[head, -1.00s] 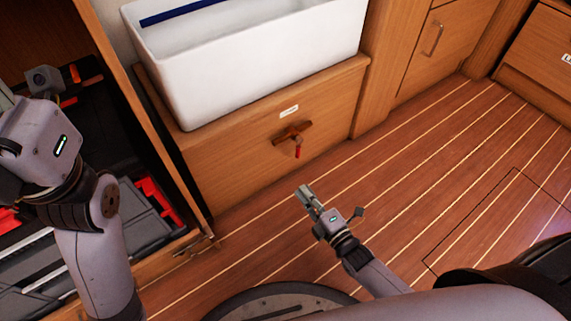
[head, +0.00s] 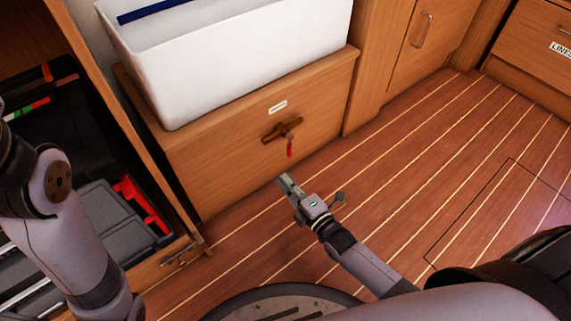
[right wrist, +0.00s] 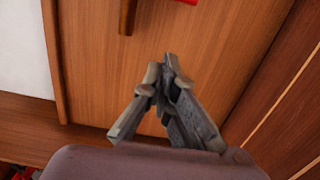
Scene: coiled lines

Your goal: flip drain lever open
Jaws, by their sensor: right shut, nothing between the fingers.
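The drain lever has a red handle (head: 290,148) hanging down from a brown fitting (head: 282,130) on the wooden cabinet front below the white tub. In the right wrist view, part of the brown fitting (right wrist: 127,16) and a bit of red (right wrist: 188,2) show at the top edge. My right gripper (head: 285,181) is shut and empty, below and in front of the red handle, apart from it. Its fingers (right wrist: 166,72) point toward the cabinet front in the wrist view. My left arm shows at the left edge, but its gripper is out of frame.
The white tub (head: 235,65) sits on the cabinet (head: 200,165) with a small white label (head: 278,107). An open drawer (head: 90,195) with grey and red items lies at the left. The striped wooden floor (head: 420,165) to the right is clear.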

